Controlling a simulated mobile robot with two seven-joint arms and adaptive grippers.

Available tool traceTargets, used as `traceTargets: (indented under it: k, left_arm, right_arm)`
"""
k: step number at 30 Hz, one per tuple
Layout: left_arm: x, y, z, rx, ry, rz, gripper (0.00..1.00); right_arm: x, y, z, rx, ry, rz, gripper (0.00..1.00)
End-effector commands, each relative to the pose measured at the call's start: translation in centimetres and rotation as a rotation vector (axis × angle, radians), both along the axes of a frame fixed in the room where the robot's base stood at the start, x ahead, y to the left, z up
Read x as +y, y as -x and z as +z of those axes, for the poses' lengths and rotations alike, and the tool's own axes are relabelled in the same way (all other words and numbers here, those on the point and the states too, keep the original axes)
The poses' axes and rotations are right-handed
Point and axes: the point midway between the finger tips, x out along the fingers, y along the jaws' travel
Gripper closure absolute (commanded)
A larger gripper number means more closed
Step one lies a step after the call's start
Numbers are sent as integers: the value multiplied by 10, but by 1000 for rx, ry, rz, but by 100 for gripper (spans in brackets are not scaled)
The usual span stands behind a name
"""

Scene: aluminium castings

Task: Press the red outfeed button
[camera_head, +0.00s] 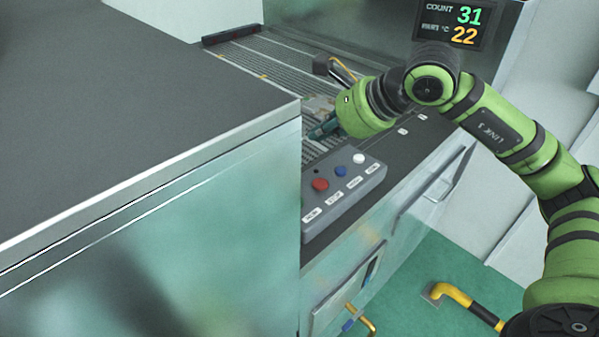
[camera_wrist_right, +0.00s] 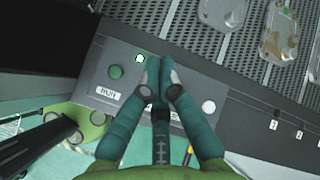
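The red button (camera_head: 320,184) is on a grey control box (camera_head: 345,200), with a blue button (camera_head: 340,171) and a white button (camera_head: 358,158) further along. Small labels sit in front of the buttons; I cannot read a label for outfeed. My right gripper (camera_head: 322,130) is behind the box in the head view, its teal fingers pointing down-left. In the right wrist view its fingertips (camera_wrist_right: 160,62) are together with nothing between them, over the box's middle. They hide the red button there. A green button (camera_wrist_right: 115,71) marked RUN and the white button (camera_wrist_right: 208,106) show on either side. My left gripper is not in view.
A slatted conveyor (camera_head: 265,60) runs behind the box; castings (camera_wrist_right: 282,30) lie on its perforated bed in the wrist view. A large dark-topped cabinet (camera_head: 140,110) fills the left and its edge cuts off the box. A display (camera_head: 455,22) reads 31 and 22.

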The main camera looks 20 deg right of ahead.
Motion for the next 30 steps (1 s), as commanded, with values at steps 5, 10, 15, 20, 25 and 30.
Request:
traceTargets:
  k: [5,10,15,20,25,30]
  left_arm:
    - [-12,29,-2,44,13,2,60]
    - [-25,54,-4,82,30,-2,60]
    - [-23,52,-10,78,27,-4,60]
    - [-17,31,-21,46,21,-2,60]
    - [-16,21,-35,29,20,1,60]
    - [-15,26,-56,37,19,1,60]
  right_arm:
    - [0,0,0,1,1,0,100]
    - [0,0,-1,2,-2,1,100]
    - [0,0,-10,3,-2,1,100]
    - [1,1,-28,3,-3,2,100]
    - [1,1,-52,3,-2,2,100]
    - [1,1,-78,1,-2,3,100]
